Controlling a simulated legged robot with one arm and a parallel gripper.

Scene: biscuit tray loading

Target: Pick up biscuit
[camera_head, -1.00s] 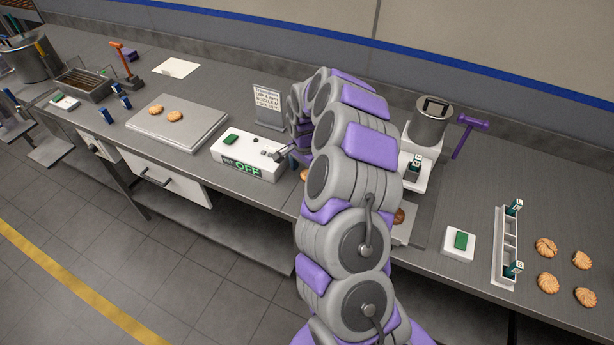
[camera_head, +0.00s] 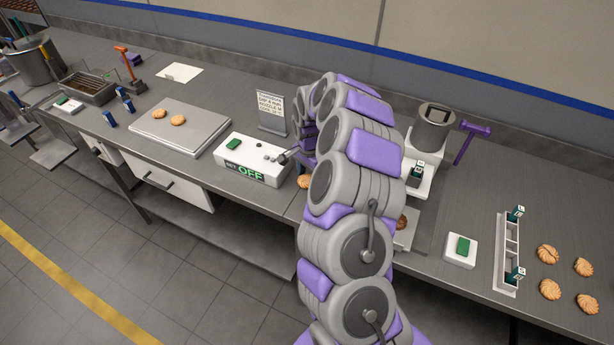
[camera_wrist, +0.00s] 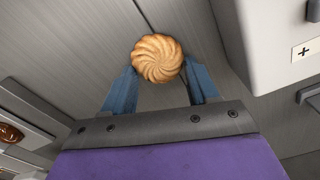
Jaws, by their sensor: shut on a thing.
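A round golden biscuit with a swirled top (camera_wrist: 157,59) sits between the two blue fingers of my gripper (camera_wrist: 160,84) in the wrist view. The fingers are shut on it from both sides, above or at the grey counter. In the head view the same biscuit (camera_head: 304,181) shows in part just left of my arm, by the white control box. My gripper itself is mostly hidden there behind my arm. Two biscuits lie on the metal tray (camera_head: 205,128), and several more (camera_head: 548,254) lie on the counter at the right.
A white box reading "OFF" (camera_head: 262,172) stands left of the held biscuit, with a sign (camera_head: 271,112) behind it. A machine with a metal hopper (camera_head: 432,135) is right of my arm. A dark brown item (camera_wrist: 10,133) shows at the wrist view's left edge.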

